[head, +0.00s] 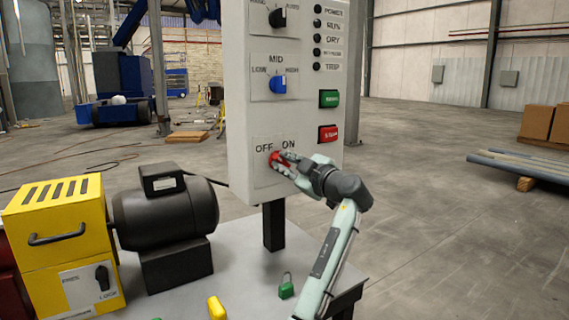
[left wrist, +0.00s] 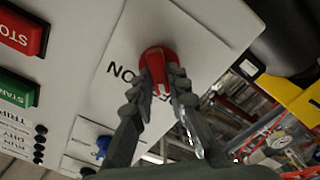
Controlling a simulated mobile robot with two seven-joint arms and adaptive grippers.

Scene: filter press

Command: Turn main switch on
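The red main switch (head: 274,159) is a rotary knob low on the grey control panel (head: 240,100), below the printed words OFF and ON. My left gripper (head: 283,160) is at the knob. In the left wrist view, its two fingers (left wrist: 160,82) lie on either side of the red knob (left wrist: 158,58) and appear shut on its raised handle. The word ON is readable upside down beside the knob there; a finger mostly covers the other word. I cannot tell exactly which way the handle points. My right gripper is not in view.
Above the switch are green (head: 329,98) and red (head: 328,133) push buttons, a blue MID knob (head: 278,85) and a black knob (head: 278,18). A black motor (head: 165,215) and yellow box (head: 60,235) stand left on the table. A green padlock (head: 286,288) lies below the panel.

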